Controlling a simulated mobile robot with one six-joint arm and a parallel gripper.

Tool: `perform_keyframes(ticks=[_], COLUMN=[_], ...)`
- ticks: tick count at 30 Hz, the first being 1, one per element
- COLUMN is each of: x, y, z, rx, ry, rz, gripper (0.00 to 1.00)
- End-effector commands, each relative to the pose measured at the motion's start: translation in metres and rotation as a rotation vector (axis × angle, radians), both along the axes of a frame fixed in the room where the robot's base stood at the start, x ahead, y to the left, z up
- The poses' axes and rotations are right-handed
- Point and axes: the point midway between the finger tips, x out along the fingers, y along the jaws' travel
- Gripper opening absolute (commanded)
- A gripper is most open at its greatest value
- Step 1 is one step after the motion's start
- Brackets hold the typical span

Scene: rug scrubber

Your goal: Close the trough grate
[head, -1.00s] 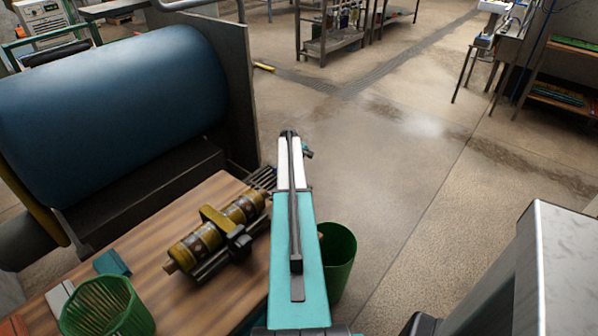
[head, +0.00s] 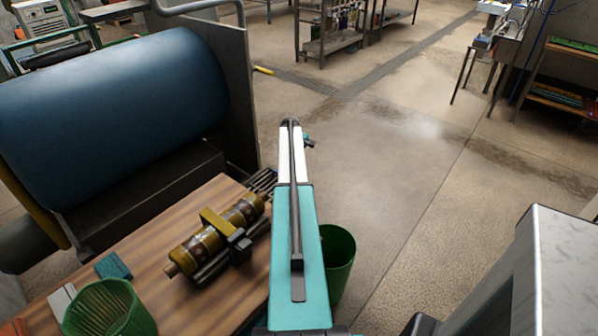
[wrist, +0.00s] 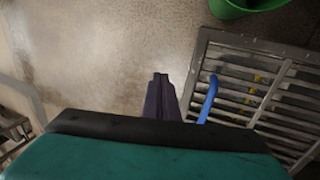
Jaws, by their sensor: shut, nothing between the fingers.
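In the wrist view a grey slatted metal grate (wrist: 232,62) fills the right side, with a blue handle (wrist: 208,98) standing out at its left part. Small yellow bits show between the slats. Whether the grate is raised or flat I cannot tell. My gripper (wrist: 160,76) has dark purple fingers held together and empty. Its tips appear left of the blue handle and apart from it, over bare floor in the picture. In the head view my teal and white arm reaches forward; the gripper and this grate are not clearly seen there.
A green bin (head: 338,262) stands right beside my arm and also shows in the wrist view (wrist: 236,9). A wooden bench (head: 215,300) at left holds a brass cylinder device (head: 222,238) and a green basket (head: 105,310). A blue roller (head: 110,110) stands behind. Floor ahead is open.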

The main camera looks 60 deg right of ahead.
Motion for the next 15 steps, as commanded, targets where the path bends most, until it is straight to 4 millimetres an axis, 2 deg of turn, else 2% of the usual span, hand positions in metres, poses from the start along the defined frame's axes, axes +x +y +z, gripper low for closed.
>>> perform_keyframes(ticks=[6, 15], x=[-0.003, -0.007], y=[-0.027, -0.051], z=[0.024, 0.050], rx=[-0.001, 0.000], ry=[-0.001, -0.001], rz=[-0.001, 0.000], gripper=[0.00, 0.00])
